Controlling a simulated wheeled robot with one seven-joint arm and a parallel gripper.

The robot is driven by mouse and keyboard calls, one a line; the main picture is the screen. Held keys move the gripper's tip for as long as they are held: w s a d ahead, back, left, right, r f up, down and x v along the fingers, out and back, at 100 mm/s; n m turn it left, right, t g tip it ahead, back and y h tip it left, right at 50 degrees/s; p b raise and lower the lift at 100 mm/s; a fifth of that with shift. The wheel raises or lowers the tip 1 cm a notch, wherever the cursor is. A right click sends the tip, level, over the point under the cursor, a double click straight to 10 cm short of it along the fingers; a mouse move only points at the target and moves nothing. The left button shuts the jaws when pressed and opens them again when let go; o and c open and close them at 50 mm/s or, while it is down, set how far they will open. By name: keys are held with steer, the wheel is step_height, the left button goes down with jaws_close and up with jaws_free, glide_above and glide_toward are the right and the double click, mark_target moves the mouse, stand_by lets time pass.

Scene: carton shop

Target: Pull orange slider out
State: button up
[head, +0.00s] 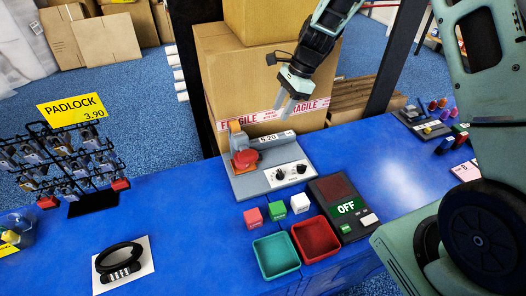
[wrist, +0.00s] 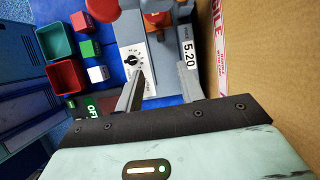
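A grey device (head: 255,182) stands on the blue table with an orange part (head: 238,141), likely the slider, at its left end. A red piece (head: 245,159) sits just in front of the orange part.
Cartons (head: 255,80) stand close behind. Red (head: 315,238) and teal (head: 276,255) trays, small cubes and an OFF box (head: 343,208) lie in front. A padlock rack (head: 70,165) stands left.

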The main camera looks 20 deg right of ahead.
mark_target(260, 155)
steer(key=p+x, duration=0.1)
steer(key=x, duration=1.6)
steer(key=shift+a+f+p, duration=0.1)
steer(key=shift+f+p, duration=0.05)
steer(key=shift+p, duration=0.2)
